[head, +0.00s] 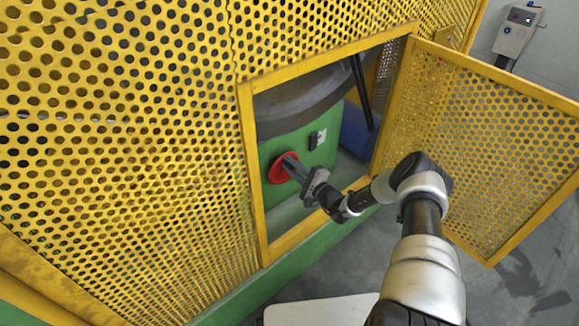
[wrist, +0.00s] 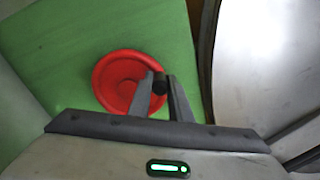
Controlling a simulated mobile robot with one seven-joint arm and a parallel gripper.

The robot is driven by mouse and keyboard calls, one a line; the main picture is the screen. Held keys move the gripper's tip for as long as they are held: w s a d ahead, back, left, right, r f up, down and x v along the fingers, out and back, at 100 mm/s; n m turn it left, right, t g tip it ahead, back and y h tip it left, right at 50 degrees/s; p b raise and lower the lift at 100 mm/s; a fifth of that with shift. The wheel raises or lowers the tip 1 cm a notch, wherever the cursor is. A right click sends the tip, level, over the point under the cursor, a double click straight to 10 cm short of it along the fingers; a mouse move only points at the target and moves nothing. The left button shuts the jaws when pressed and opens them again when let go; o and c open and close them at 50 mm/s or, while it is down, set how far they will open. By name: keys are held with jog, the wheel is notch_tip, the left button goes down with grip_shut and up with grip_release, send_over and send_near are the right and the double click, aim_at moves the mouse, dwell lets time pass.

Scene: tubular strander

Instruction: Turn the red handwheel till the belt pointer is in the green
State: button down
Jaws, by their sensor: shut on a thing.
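The red handwheel (head: 279,168) is on the green machine housing (head: 272,150), inside the open guard doorway. It also shows in the wrist view (wrist: 112,78) as a red dished wheel. My gripper (head: 291,162) reaches through the doorway to the wheel. In the wrist view its two fingers (wrist: 160,79) are closed around a small dark knob (wrist: 160,87) at the wheel's right rim. A small black-and-white plate (head: 317,139) is on the housing above and right of the wheel. It is too small to read, and I cannot make out a belt pointer or a green zone.
Yellow perforated guarding (head: 120,130) surrounds the doorway. Its mesh door (head: 490,150) stands open to the right, close to my arm. A large grey drum (head: 300,105) is above the housing. A grey control box (head: 518,30) stands at the far right. A blue object (head: 357,135) lies behind the doorway.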

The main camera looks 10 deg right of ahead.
jog(key=shift+s+a+f+n, duration=0.1)
jog(key=shift+s+f+n, duration=0.05)
jog(key=shift+n, duration=0.15)
dwell(0.4)
jog(key=c, duration=1.6)
grip_release()
jog(key=p+v, duration=0.3)
jog(key=v, duration=1.4)
jog(key=shift+s, duration=0.15)
